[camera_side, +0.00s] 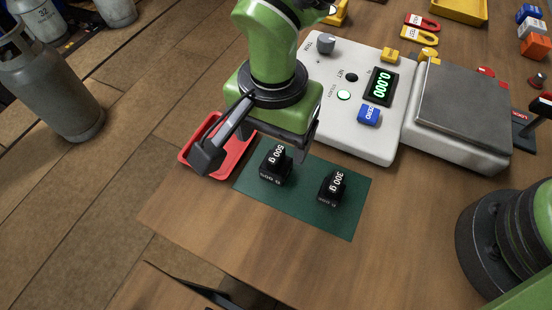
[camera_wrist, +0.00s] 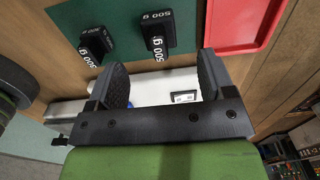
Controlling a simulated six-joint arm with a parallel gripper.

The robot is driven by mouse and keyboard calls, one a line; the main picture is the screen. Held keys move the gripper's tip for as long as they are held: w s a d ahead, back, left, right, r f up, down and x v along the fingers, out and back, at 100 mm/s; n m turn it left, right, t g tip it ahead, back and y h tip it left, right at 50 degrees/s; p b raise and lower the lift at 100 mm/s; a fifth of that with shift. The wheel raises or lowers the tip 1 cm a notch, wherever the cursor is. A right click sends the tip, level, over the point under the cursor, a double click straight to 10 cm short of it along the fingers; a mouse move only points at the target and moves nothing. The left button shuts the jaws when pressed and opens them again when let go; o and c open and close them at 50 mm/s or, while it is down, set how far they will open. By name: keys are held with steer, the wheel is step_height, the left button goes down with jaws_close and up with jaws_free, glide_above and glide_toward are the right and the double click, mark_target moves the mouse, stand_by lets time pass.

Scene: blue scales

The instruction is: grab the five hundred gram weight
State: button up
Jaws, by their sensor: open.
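The 500 g weight (camera_side: 275,165) is a black block with white lettering, standing on a green mat (camera_side: 310,215). In the wrist view this weight (camera_wrist: 153,36) lies just beyond the fingertips, between their lines. My gripper (camera_side: 254,152) is open and empty, above the mat's edge by the weight. Both fingers show in the wrist view (camera_wrist: 163,68), with nothing between them. A similar black 300 g weight (camera_side: 332,188) stands on the mat to the right; it also shows in the wrist view (camera_wrist: 95,43), left of the other.
A red tray (camera_side: 195,161) lies left of the mat, partly under my gripper. The white scale (camera_side: 385,145), reading 0.000, with its grey plate (camera_side: 465,105), stands behind and right. Bare wooden table lies in front of the mat.

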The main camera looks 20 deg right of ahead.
mark_target(276, 153)
steer(key=f, duration=0.7)
steer(key=shift+d, duration=0.2)
steer(key=shift+c, duration=0.2)
steer(key=shift+w+r, duration=0.1)
steer(key=c, duration=1.3)
